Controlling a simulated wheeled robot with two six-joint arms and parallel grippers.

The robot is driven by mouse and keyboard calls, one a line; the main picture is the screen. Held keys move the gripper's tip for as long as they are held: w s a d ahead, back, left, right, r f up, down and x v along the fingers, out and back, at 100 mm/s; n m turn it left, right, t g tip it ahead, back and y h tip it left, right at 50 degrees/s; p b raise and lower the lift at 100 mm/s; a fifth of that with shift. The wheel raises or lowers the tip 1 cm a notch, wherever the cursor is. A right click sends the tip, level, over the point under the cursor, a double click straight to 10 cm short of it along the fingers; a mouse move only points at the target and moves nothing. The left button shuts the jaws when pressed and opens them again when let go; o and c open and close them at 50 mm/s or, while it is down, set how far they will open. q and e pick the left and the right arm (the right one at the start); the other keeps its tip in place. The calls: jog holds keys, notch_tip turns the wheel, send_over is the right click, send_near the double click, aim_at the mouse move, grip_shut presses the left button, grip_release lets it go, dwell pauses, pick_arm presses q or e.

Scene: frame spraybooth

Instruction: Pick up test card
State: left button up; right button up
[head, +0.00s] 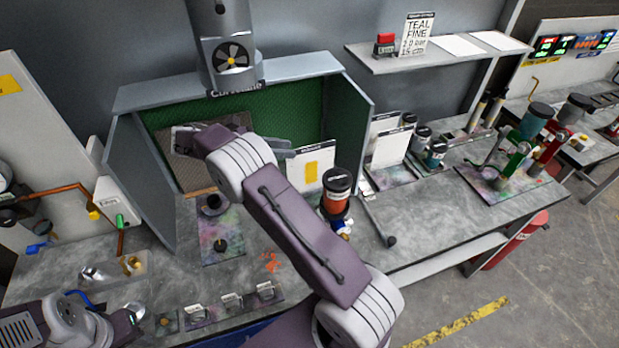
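A white test card with a yellow patch (312,172) stands upright inside the green-lined spray booth. My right arm reaches across the booth front. Its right gripper (284,150) is partly hidden behind my own wrist, and its grey fingers show just left of the card's upper edge. I cannot tell whether they touch the card or how wide they are. More white cards (389,150) stand upright on the bench right of the booth. My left arm is low at the left, and I cannot make out its fingertips.
The booth's side wall (349,115) stands right of the card. An orange jar with a black lid (337,192) stands close in front of the card. A paint-marked mat (221,235) lies on the grey bench (330,254). A shelf (442,57) hangs at the back right.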

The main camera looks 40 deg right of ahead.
aim_at(307, 148)
jog(key=p+x, duration=0.1)
jog(key=x, duration=0.1)
jog(key=p+x, duration=0.1)
jog(key=x, duration=0.2)
jog(key=r+p+x, duration=0.1)
jog(key=x, duration=0.2)
jog(key=shift+d+f, duration=0.1)
jog(key=shift+d, duration=0.15)
jog(key=shift+d+f, duration=0.1)
jog(key=shift+d, duration=0.05)
jog(key=shift+s, duration=0.15)
jog(key=shift+c, duration=0.3)
grip_shut()
dwell(0.5)
